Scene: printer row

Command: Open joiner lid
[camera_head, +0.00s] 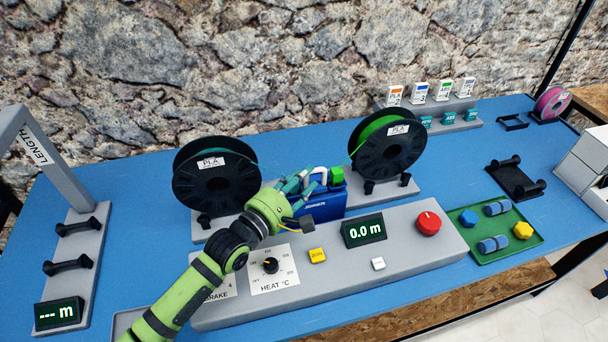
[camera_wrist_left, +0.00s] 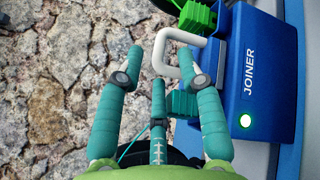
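The blue joiner (camera_head: 322,207) stands behind the grey control panel, between two black filament spools. Contact is unclear. The lid's position is hard to tell. My right gripper is out of view.
The left spool (camera_head: 218,190) and the green-filament spool (camera_head: 385,165) flank the joiner closely. A heat dial (camera_head: 270,265), yellow button (camera_head: 317,256), display (camera_head: 364,231) and red knob (camera_head: 428,223) sit on the panel in front. A green tray (camera_head: 520,243) lies at right.

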